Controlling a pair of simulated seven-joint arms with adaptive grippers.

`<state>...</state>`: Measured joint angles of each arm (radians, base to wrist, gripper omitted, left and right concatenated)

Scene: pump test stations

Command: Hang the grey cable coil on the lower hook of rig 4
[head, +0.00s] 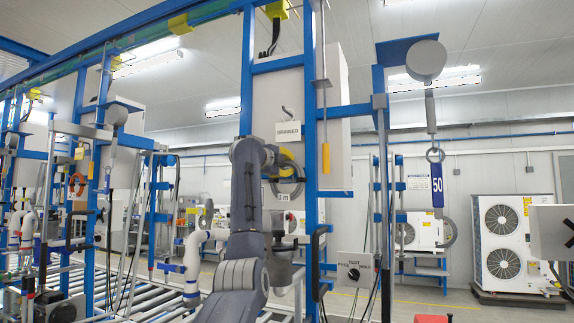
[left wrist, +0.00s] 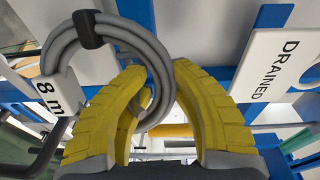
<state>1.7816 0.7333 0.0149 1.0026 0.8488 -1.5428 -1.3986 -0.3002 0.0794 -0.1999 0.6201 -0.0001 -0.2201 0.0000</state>
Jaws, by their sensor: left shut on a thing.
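The grey cable coil (head: 291,190) hangs at my left gripper (head: 280,157) in front of the blue-framed rig. In the left wrist view the coil (left wrist: 155,60) passes between the yellow fingers of the gripper (left wrist: 160,75), which are shut on it. A black tie binds the coil, and a white "8 m" tag (left wrist: 55,97) is on it. A small dark hook (head: 287,112) shows above the white "DRAINED" sign (head: 288,129). I cannot tell a lower hook apart; my arm and the coil cover part of that area. My right gripper is not in view.
A blue upright (head: 311,110) stands just right of the coil, with a yellow-handled rod (head: 326,158) hanging beside it. A test panel (head: 355,272) sits lower right. A roller conveyor (head: 150,300) runs at lower left.

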